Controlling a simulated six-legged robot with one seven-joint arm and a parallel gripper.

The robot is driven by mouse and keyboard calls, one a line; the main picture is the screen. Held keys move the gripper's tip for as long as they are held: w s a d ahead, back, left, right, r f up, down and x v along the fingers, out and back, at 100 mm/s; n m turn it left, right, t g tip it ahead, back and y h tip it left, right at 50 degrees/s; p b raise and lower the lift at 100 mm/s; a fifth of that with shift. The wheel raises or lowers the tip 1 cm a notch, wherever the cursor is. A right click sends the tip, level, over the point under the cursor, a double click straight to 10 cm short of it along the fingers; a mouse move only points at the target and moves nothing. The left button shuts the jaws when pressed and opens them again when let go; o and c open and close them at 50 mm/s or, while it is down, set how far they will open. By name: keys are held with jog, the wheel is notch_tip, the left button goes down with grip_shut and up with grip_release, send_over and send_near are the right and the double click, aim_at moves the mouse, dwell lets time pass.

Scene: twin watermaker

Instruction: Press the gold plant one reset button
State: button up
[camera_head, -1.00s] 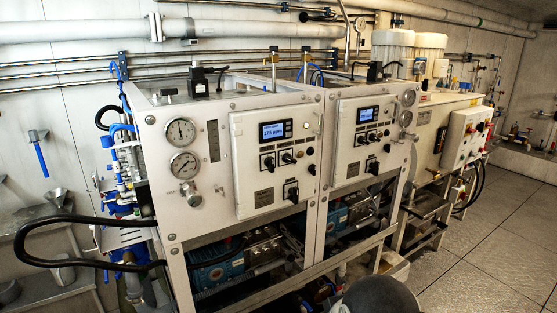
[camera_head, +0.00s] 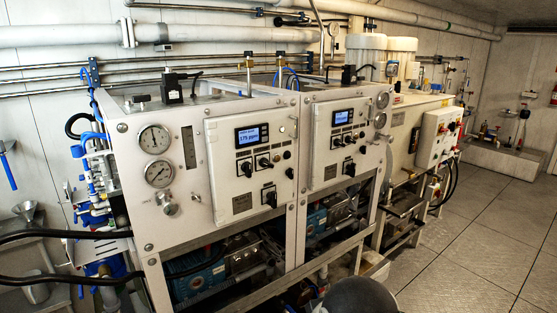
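Two white machine cabinets stand side by side. The left cabinet's control panel (camera_head: 225,175) has a lit blue display (camera_head: 252,136), a row of small dark knobs (camera_head: 264,162) and a larger black switch (camera_head: 269,197). The right cabinet's control panel (camera_head: 325,155) has a similar display (camera_head: 343,117) and knobs. A small round control (camera_head: 287,154) sits at the right of the left panel's row; its colour is too small to tell. I cannot make out a gold button or plant labels. My gripper is not in view.
Two round gauges (camera_head: 155,139) are on the left cabinet's front. Black hoses (camera_head: 65,235) cross at the lower left. A dark rounded shape (camera_head: 358,296) is at the bottom edge. Tiled floor (camera_head: 470,240) is open at the right. A red-buttoned box (camera_head: 440,138) stands farther back.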

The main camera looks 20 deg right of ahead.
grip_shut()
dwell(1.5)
